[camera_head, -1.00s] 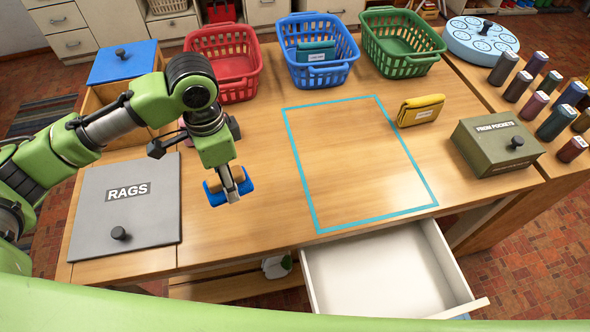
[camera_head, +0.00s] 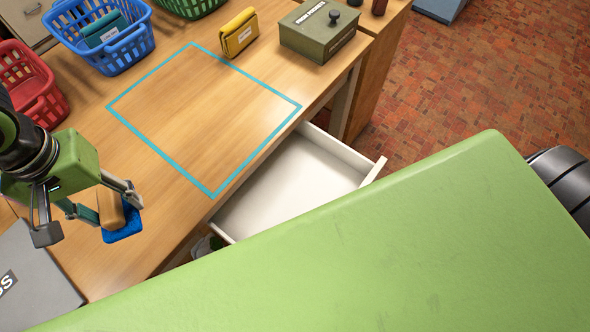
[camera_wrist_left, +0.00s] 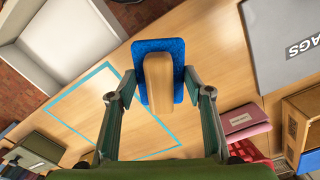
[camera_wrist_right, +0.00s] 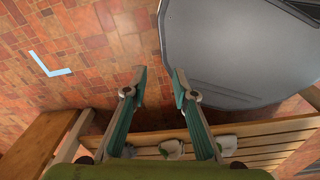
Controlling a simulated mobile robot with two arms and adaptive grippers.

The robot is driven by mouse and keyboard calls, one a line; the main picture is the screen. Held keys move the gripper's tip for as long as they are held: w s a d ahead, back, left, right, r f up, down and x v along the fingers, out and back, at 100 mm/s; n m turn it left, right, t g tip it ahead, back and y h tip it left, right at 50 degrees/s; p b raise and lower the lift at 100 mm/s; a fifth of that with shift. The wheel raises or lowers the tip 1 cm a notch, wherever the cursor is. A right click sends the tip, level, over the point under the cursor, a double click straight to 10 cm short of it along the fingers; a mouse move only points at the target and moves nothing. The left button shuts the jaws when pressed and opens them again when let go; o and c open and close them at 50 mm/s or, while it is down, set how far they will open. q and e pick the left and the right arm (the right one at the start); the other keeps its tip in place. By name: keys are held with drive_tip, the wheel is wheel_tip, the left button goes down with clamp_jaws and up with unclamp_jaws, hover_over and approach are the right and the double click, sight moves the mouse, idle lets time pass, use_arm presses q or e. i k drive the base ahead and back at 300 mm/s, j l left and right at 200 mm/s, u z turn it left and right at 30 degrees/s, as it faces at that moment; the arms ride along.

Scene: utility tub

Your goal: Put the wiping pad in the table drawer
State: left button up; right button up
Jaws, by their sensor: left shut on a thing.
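The wiping pad (camera_head: 122,225) is a blue pad with a tan wooden handle. My left gripper (camera_head: 108,208) is shut on it and holds it above the table, left of the open drawer. The pad also shows in the left wrist view (camera_wrist_left: 178,88), its handle between the fingers of my left gripper (camera_wrist_left: 160,92). The table drawer (camera_head: 290,185) is pulled out, white inside, and its visible part is empty. My green body covers its near part. It also shows in the left wrist view (camera_wrist_left: 62,45). My right gripper (camera_wrist_right: 156,82) is open and empty above the floor.
The tabletop has a blue tape outline (camera_head: 205,118). Beyond it stand a yellow pouch (camera_head: 239,33), a green box (camera_head: 317,32) and a blue basket (camera_head: 105,40). A grey RAGS lid (camera_head: 35,285) lies at left. Bare brick floor lies right of the table.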

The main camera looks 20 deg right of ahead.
sight(293, 200)
drive_tip(key=j+z, duration=0.1)
drive_tip(key=z, duration=0.35)
drive_tip(key=j+z, duration=0.1)
drive_tip(key=z, duration=0.35)
drive_tip(key=j+z, duration=0.1)
drive_tip(key=z, duration=0.35)
drive_tip(key=j+z, duration=0.1)
drive_tip(key=z, duration=0.35)
drive_tip(key=k+j+z, duration=0.2)
drive_tip(key=k+j, duration=0.1)
drive_tip(key=j, duration=0.05)
